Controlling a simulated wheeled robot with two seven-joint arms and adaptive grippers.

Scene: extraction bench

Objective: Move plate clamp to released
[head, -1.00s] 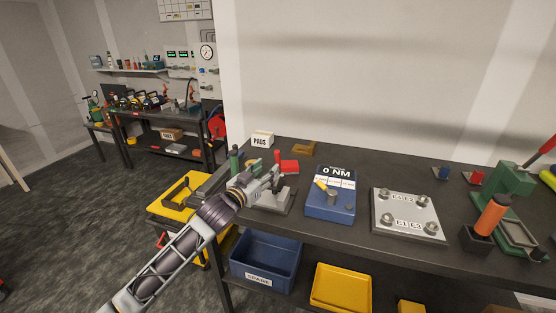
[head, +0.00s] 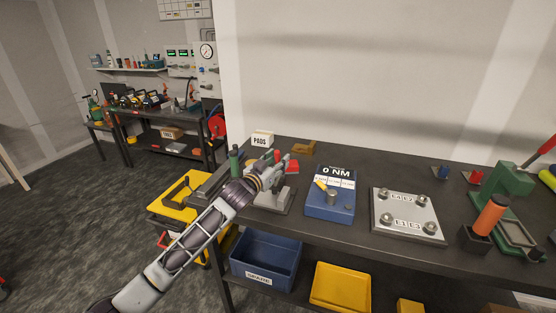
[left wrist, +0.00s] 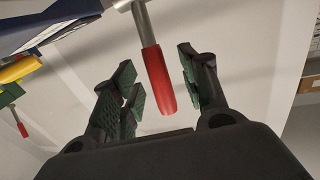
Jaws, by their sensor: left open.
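The plate clamp (head: 283,203) stands on the dark bench at its left part, a grey base partly covered by my left gripper. Its red-sleeved handle (left wrist: 158,82) on a metal rod shows in the left wrist view. My left gripper (head: 279,172) reaches in from the left, over the clamp. In the left wrist view the open left gripper (left wrist: 162,88) has a green-padded finger on each side of the red handle, with gaps visible. Whether either pad touches the handle is not clear. My right gripper is out of view.
Right of the clamp stands a blue torque meter (head: 331,205) reading 0 NM, then a grey bolted plate (head: 407,216). A PADS box (head: 262,140) is behind. A blue bin (head: 265,262) and yellow bin (head: 340,287) sit below.

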